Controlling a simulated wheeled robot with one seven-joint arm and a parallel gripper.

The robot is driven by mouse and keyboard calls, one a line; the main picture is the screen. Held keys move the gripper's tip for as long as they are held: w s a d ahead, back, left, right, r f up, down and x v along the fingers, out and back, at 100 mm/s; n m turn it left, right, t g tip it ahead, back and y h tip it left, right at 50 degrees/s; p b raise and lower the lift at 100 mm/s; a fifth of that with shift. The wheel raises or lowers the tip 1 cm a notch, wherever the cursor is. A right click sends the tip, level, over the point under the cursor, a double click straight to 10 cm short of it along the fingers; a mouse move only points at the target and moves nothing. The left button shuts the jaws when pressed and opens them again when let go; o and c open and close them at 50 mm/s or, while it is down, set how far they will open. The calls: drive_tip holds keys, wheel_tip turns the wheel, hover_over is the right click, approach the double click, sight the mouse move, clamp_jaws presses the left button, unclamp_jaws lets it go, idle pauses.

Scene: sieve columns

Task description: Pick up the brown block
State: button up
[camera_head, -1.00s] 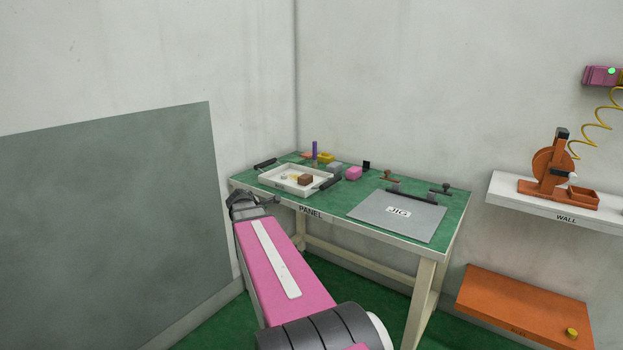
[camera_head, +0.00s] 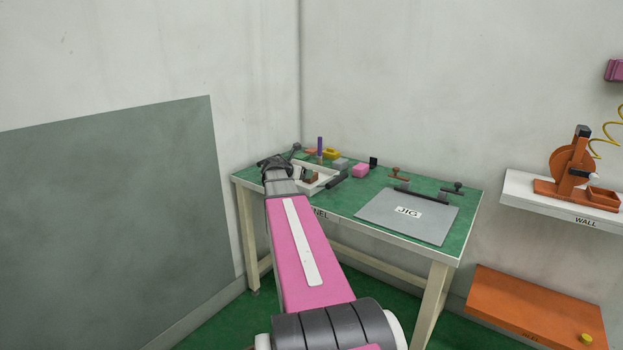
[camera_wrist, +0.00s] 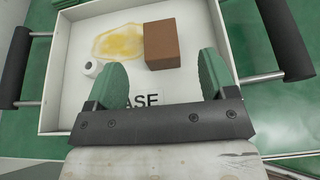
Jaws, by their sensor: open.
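In the head view the block (camera_head: 312,177) shows small, inside the tray (camera_head: 326,170), which my gripper partly hides. My gripper (camera_wrist: 160,75) is open and empty, with its two green fingers spread over the tray. In the head view my gripper (camera_head: 277,162) is over the tray's left part.
A yellow stain (camera_wrist: 118,42) and a small white roll-like piece (camera_wrist: 93,68) lie beside the block. The tray has dark handles (camera_wrist: 14,66) at both sides.

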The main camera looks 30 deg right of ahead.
drive_tip(key=x, duration=0.8)
drive_tip(key=shift+w+d+f, duration=0.15)
drive_tip(key=shift+d+f, duration=0.1)
drive_tip(key=c, duration=1)
